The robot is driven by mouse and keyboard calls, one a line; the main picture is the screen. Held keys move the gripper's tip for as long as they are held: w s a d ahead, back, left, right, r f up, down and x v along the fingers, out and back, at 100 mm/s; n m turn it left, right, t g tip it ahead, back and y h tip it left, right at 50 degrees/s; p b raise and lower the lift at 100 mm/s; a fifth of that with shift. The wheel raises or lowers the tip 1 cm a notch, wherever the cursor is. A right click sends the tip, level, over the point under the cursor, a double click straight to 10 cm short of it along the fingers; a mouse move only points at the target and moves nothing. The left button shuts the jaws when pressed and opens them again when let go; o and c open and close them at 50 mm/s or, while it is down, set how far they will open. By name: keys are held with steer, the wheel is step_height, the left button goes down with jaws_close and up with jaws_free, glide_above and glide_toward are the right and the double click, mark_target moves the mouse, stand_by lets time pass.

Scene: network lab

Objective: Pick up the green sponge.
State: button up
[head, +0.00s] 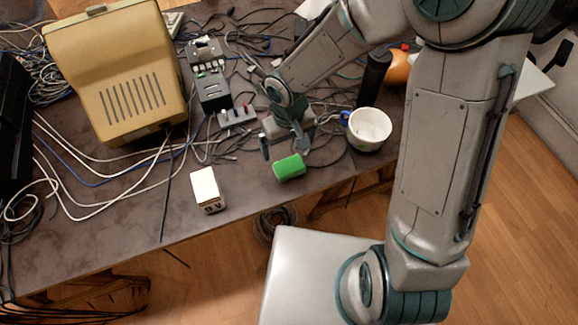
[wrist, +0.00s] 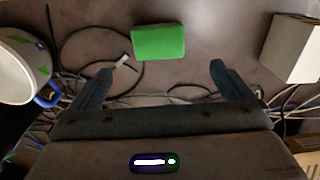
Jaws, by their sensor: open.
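The green sponge (head: 289,168) lies on the dark table near its front edge. In the wrist view the sponge (wrist: 158,42) lies ahead of and between the two fingertips, apart from both. My gripper (head: 284,147) is open and empty, just behind the sponge as the head view shows it. Its two fingers (wrist: 164,72) show spread wide in the wrist view.
A white bowl or mug (head: 369,129) stands right of the gripper, with a black cylinder (head: 373,78) behind it. A small white box (head: 207,190) is to the left. Cables clutter the table, and a beige monitor (head: 118,75) stands farther left.

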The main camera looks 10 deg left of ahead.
mark_target(289, 166)
step_height(289, 166, down, 11)
steer(key=shift+w+f, duration=0.1)
steer(key=shift+f, duration=0.1)
stand_by(0.4)
steer(key=c, duration=1)
